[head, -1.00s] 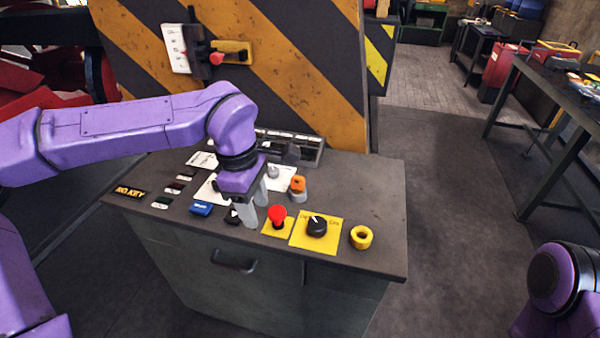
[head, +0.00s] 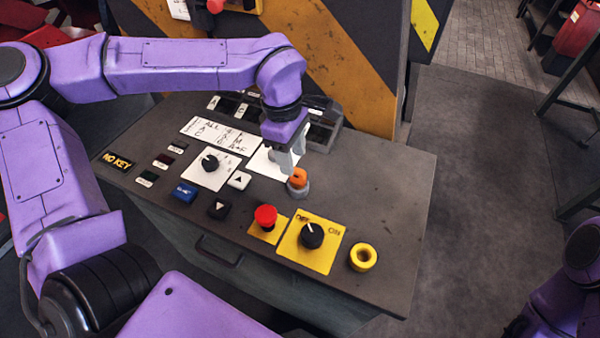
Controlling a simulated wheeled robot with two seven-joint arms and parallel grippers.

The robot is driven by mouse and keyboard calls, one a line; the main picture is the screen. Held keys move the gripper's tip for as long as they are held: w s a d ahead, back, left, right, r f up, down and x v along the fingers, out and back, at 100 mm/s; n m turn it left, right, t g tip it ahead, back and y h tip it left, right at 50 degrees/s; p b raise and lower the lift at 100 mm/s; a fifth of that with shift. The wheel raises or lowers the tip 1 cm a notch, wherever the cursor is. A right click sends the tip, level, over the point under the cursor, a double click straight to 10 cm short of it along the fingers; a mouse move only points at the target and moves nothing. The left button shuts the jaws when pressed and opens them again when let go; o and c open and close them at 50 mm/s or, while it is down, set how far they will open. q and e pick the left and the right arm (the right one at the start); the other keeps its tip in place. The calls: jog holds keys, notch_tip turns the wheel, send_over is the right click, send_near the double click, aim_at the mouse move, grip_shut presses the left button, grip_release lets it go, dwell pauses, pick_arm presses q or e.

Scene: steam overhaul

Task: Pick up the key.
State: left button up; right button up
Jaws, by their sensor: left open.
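What looks like the key is a small orange piece (head: 299,177) standing upright on a grey round base (head: 298,190) on the console top. My left gripper (head: 290,162) points down just behind and above the orange piece, over a white plate. Its jaws are open with nothing seen between them. I cannot tell whether a finger touches the orange piece. My right gripper is out of view; only part of my right arm shows at the lower right.
The console (head: 395,200) carries a red button (head: 265,216), a black knob (head: 312,235) on a yellow plate, a yellow ring (head: 363,257) and a "NO KEY" sign (head: 118,161). A striped panel (head: 330,60) rises behind. The console's right end is clear.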

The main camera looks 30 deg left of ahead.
aim_at(298, 170)
pick_arm(q)
jog(key=shift+s+f, duration=0.1)
jog(key=shift+f, duration=0.4)
jog(key=f, duration=0.1)
jog(key=w+f, duration=0.1)
jog(key=f, duration=0.1)
jog(key=f+p, duration=0.1)
jog(key=shift+w+d+f, duration=0.25)
jog(key=shift+d+f, duration=0.05)
jog(key=shift+s+f, duration=0.15)
jog(key=shift+f, duration=0.3)
jog(key=shift+d, duration=0.1)
grip_shut()
